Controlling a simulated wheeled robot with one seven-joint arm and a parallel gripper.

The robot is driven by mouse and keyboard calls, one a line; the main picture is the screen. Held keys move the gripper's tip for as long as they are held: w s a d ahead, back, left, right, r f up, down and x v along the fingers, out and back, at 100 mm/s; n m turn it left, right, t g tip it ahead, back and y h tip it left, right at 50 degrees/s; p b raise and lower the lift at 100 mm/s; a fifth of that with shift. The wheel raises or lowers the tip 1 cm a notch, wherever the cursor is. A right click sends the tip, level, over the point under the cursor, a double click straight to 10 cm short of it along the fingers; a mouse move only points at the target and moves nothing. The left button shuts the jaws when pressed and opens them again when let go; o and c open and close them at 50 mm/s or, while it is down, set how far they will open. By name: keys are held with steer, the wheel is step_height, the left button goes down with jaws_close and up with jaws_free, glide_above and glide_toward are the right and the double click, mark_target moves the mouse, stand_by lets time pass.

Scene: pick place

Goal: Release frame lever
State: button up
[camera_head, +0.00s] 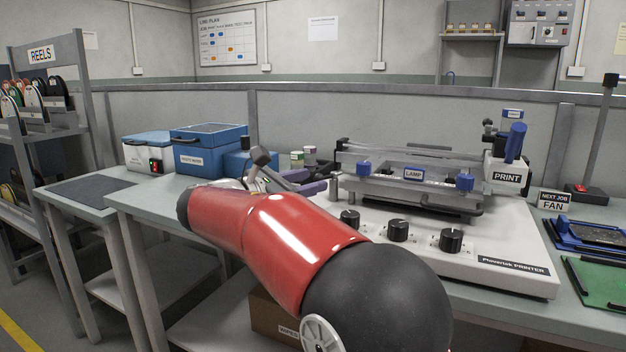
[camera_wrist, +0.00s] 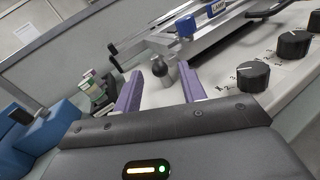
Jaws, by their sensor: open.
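The printer (camera_head: 500,268) is a white machine on the bench with a metal frame (camera_head: 385,182) on top, carrying blue clamps and a LAMP label. In the wrist view, a short grey post with a rounded knob (camera_wrist: 160,68) stands at the frame's near left corner; I cannot tell for sure whether it is the frame lever. My gripper (camera_wrist: 158,82) is open, its two purple fingers spread either side of the view's middle. The knob shows between and just beyond the fingertips, with no visible contact. In the head view my gripper (camera_head: 307,180) is at the printer's left end, partly hidden by my arm.
Black dials (camera_head: 398,230) line the printer's front. A blue-handled PRINT unit (camera_head: 508,165) stands at its right. Blue boxes (camera_head: 205,150) and small jars (camera_head: 298,159) stand to the left. A green board (camera_head: 600,283) and blue tray (camera_head: 585,235) lie at right.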

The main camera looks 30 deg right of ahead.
steer(key=shift+x, duration=0.95)
jaws_close()
steer(key=shift+s+d+n+t+y+b, duration=0.15)
steer(key=shift+s+n+t+y+b, duration=0.25)
steer(key=shift+n+t, duration=0.5)
steer(key=shift+s+d+n+t+y, duration=0.15)
steer(key=shift+n+t+y, duration=0.15)
steer(key=shift+t, duration=0.35)
steer(key=shift+s+d+n+t+y, duration=0.1)
steer(key=shift+s+n+t+y, duration=0.15)
steer(key=shift+t, duration=0.4)
steer(key=shift+w, duration=0.1)
jaws_free()
